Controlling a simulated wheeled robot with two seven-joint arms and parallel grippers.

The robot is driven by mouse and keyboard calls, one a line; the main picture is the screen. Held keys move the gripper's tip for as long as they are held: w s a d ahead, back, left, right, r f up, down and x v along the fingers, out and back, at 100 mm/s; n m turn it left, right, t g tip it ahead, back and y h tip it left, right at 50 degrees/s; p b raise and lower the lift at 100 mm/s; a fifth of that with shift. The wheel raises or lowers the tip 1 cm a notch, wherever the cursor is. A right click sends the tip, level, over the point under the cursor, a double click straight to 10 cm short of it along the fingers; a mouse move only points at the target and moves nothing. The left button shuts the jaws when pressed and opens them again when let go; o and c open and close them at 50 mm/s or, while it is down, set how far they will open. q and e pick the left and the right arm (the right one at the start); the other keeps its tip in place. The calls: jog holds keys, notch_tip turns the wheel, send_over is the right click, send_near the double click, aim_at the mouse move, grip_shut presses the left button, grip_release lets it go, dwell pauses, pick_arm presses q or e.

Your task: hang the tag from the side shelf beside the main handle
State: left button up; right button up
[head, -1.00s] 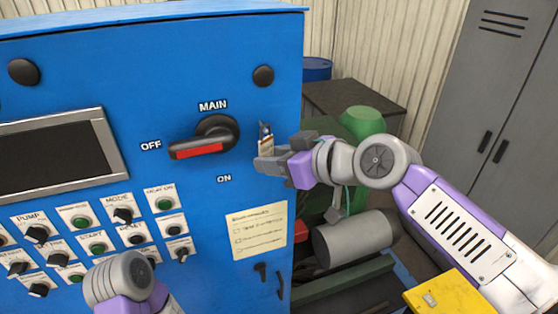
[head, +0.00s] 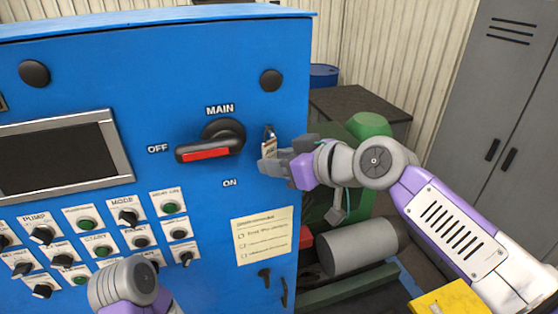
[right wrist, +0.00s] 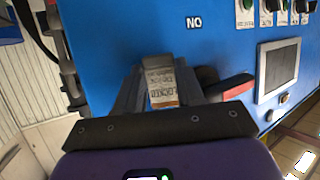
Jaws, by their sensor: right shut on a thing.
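The tag (right wrist: 161,88), a small pale card with printed lettering and an orange edge, is between the fingers of my right gripper (right wrist: 160,85) in the right wrist view. In the head view my right gripper (head: 268,165) is shut on the tag (head: 268,147), in front of the blue panel, just right of the main handle (head: 212,148). The handle is black with a red strip and points left toward OFF. A dark loop shows at the tag's top; whether it touches the panel I cannot tell. My left arm (head: 130,285) shows at the bottom; its fingers are out of view.
The blue cabinet (head: 100,60) carries a screen (head: 55,155) and rows of buttons and knobs. A paper note (head: 264,236) and black hooks (head: 265,276) are below the handle. A yellow shelf (head: 445,300) is at lower right. A grey cylinder (head: 360,247) and green machinery stand behind my right arm.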

jog(key=o, duration=1.1)
jog(key=shift+s, duration=0.1)
jog(key=shift+d+r, duration=0.1)
jog(key=shift+d, duration=0.05)
